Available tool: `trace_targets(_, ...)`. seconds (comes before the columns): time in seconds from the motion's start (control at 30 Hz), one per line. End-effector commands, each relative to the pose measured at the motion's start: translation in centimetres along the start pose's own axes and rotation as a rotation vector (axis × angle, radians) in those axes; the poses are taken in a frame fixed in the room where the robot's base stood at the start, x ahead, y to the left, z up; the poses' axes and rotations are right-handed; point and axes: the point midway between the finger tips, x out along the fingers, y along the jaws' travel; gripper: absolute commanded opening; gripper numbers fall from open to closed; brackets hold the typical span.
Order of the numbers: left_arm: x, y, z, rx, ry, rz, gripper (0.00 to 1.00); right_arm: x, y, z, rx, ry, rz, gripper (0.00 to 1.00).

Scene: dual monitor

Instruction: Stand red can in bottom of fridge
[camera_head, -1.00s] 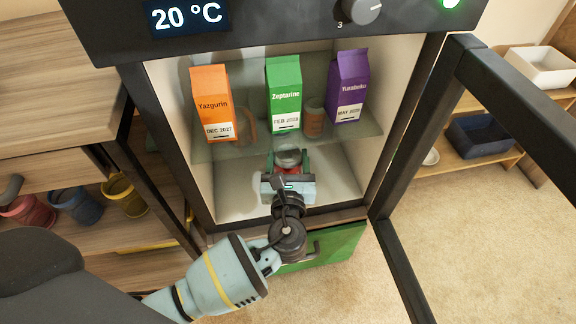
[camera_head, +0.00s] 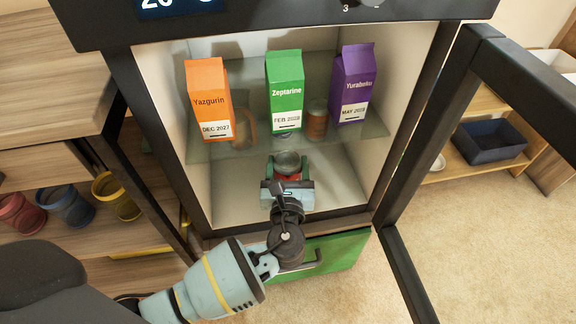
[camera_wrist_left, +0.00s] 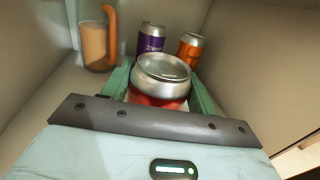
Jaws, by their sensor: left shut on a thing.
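The red can, with a silver top, shows in the left wrist view (camera_wrist_left: 160,84) between the fingers of my left gripper. In the head view the can (camera_head: 288,163) shows mainly as its round silver top at the gripper's tips. My left gripper (camera_head: 288,178) is shut on the can and reaches into the bottom of the fridge (camera_head: 225,195), below the glass shelf (camera_head: 235,148). The can looks roughly upright. Its base is hidden by the gripper, so I cannot tell whether it touches the fridge floor. My right gripper is not in view.
On the shelf stand orange (camera_head: 209,100), green (camera_head: 285,90) and purple (camera_head: 354,85) cartons. A purple can (camera_wrist_left: 151,40), an orange can (camera_wrist_left: 190,48) and an orange-handled mug (camera_wrist_left: 96,45) show beyond the gripper. The fridge door (camera_head: 470,130) stands open at right.

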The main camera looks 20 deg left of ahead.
Motion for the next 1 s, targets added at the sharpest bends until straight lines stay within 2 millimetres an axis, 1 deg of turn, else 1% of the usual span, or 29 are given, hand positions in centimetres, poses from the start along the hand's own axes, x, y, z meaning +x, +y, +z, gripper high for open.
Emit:
trace_targets(0.07, 0.0, 0.0, -0.2, 0.000, -0.001, 0.000, 0.20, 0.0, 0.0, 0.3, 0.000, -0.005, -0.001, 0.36)
trace_targets(0.1, 0.0, 0.0, -0.3, 0.001, 0.001, 0.000, 0.63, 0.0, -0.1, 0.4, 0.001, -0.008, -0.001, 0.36)
trace_targets(0.23, 0.0, 0.0, -0.2, 0.000, 0.001, 0.000, 0.80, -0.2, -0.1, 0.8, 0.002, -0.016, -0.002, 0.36)
trace_targets(0.57, 0.0, 0.0, 0.0, 0.000, 0.000, 0.000, 0.80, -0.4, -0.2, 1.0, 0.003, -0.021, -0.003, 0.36)
trace_targets(0.63, -0.4, 0.0, 0.1, 0.000, 0.002, -0.001, 0.80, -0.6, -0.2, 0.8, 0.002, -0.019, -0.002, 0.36)
trace_targets(0.77, -2.2, 0.0, 0.2, 0.000, 0.002, -0.001, 0.80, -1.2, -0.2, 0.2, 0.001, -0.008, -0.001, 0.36)
trace_targets(1.0, -7.0, 0.0, 0.3, 0.000, 0.002, -0.002, 0.80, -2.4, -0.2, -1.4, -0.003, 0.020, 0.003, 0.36)
